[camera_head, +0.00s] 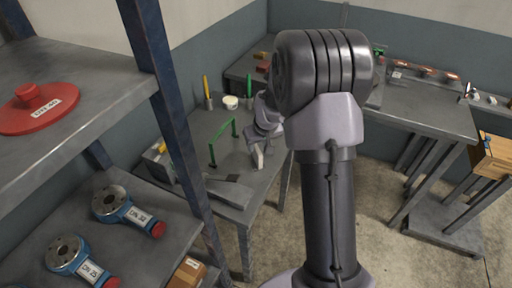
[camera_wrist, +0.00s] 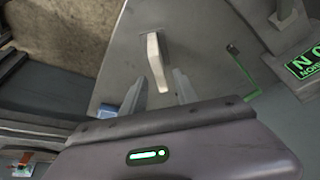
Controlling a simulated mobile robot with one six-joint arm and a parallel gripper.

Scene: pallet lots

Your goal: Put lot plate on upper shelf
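A red round plate with a knob and a white label (camera_head: 38,108) lies on the upper shelf (camera_head: 110,88) at the left; its label is too small to read surely, so I cannot tell if it is the lot plate. My gripper (camera_head: 262,157) is over the grey worktable (camera_head: 205,135), well right of the shelf. In the wrist view my gripper (camera_wrist: 160,94) has its two fingers apart with nothing clearly held. A pale upright piece (camera_wrist: 157,62) shows just beyond and between the fingertips, over a flat grey surface; whether it touches them is unclear.
A blue shelf post (camera_head: 165,90) stands between shelf and table. A green frame (camera_head: 222,142) rises from the worktable. Another table (camera_head: 425,115) stands at the right.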

